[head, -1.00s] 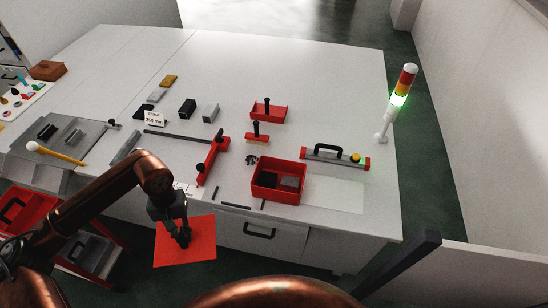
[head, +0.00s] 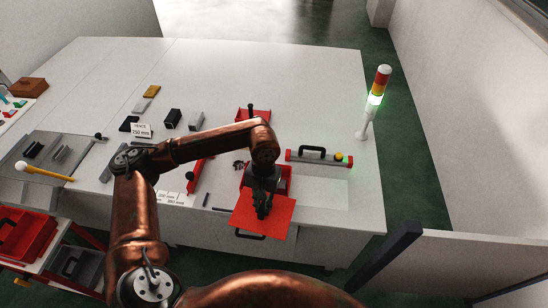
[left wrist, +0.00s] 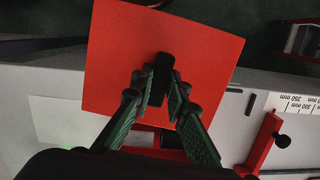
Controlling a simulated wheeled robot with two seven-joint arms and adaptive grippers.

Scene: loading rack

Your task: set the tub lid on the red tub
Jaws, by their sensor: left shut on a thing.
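The tub lid (head: 282,220) is a flat red square with a black handle. My left gripper (head: 262,208) is shut on the handle and holds the lid up over the table's front edge. In the left wrist view the lid (left wrist: 205,60) fills the upper middle, with the handle between the fingertips (left wrist: 160,85). My right gripper is not in view.
A carrier with a black handle (head: 314,152) lies right of the tub. A lit signal tower (head: 374,100) stands at the table's right edge. The far table surface (head: 270,70) is clear.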

